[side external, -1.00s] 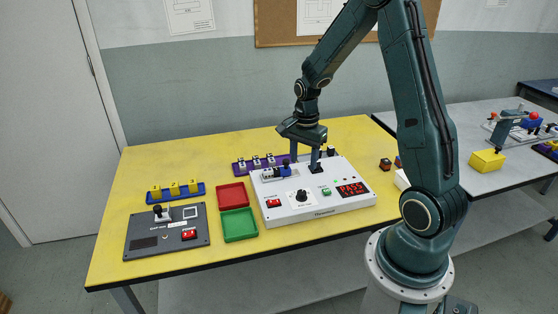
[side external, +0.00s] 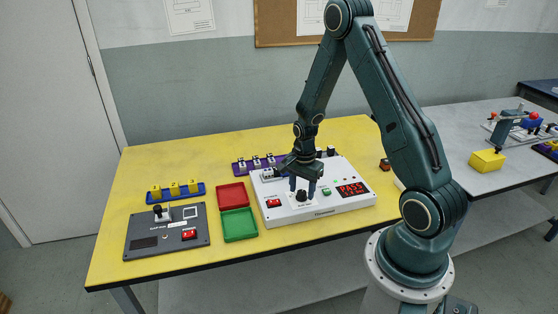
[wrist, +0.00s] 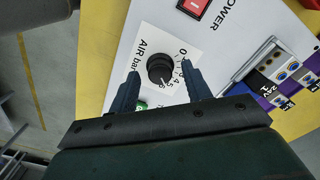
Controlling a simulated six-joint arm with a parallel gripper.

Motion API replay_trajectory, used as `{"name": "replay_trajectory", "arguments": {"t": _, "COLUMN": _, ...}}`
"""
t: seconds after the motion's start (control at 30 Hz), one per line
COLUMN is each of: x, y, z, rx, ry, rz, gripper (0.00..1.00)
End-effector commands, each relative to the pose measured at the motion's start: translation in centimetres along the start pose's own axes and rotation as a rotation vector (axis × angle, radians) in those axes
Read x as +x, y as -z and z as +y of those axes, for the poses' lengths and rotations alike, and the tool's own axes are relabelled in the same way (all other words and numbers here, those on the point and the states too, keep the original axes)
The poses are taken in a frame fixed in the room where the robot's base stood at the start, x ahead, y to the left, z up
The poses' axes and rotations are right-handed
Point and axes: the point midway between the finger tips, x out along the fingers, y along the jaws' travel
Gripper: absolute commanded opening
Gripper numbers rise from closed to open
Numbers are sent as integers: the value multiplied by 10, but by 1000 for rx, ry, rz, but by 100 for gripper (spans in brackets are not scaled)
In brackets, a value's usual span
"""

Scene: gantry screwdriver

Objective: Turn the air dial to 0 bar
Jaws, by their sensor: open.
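The black air dial (side external: 301,196) sits on the front of the white control panel (side external: 335,203). In the wrist view the dial (wrist: 160,68) is beside the print "AIR bar", with a number scale around it from 0 at upper right to about 6 below. Where its pointer stands is not clear. My gripper (side external: 302,191) points down over the dial, fingers apart. In the wrist view my gripper (wrist: 161,68) has one finger on each side of the dial, with visible gaps. I cannot tell their height against the knob.
The panel has a red power switch (side external: 273,203), a green button (side external: 326,191) and a lit red display (side external: 353,189). A green tray (side external: 239,225) and a red tray (side external: 232,196) lie to its left. A dark grey box (side external: 167,232) stands further left.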

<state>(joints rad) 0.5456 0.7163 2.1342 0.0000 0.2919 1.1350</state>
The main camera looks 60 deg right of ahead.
Motion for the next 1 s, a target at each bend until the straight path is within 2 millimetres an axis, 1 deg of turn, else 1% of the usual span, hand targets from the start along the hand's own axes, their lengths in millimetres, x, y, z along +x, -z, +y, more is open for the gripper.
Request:
{"name": "replay_trajectory", "arguments": {"t": 0.13, "x": 5, "y": 0, "z": 0, "rx": 0, "ry": 1, "rz": 0, "gripper": 49}}
{"name": "replay_trajectory", "arguments": {"t": 0.4, "x": 5, "y": 0, "z": 0, "rx": 0, "ry": 1, "rz": 1, "gripper": 49}}
{"name": "replay_trajectory", "arguments": {"t": 0.43, "x": 5, "y": 0, "z": 0, "rx": 0, "ry": 1, "rz": 0, "gripper": 47}}
{"name": "replay_trajectory", "arguments": {"t": 0.57, "x": 5, "y": 0, "z": 0, "rx": 0, "ry": 1, "rz": 0, "gripper": 21}}
{"name": "replay_trajectory", "arguments": {"t": 0.6, "x": 5, "y": 0, "z": 0, "rx": 0, "ry": 1, "rz": 0, "gripper": 13}}
{"name": "replay_trajectory", "arguments": {"t": 0.63, "x": 5, "y": 0, "z": 0, "rx": 0, "ry": 1, "rz": 0, "gripper": 7}}
{"name": "replay_trajectory", "arguments": {"t": 0.67, "x": 5, "y": 0, "z": 0, "rx": 0, "ry": 1, "rz": 0, "gripper": 4}}
{"name": "replay_trajectory", "arguments": {"t": 1.0, "x": 5, "y": 0, "z": 0, "rx": -29, "ry": 1, "rz": 0, "gripper": 4}}
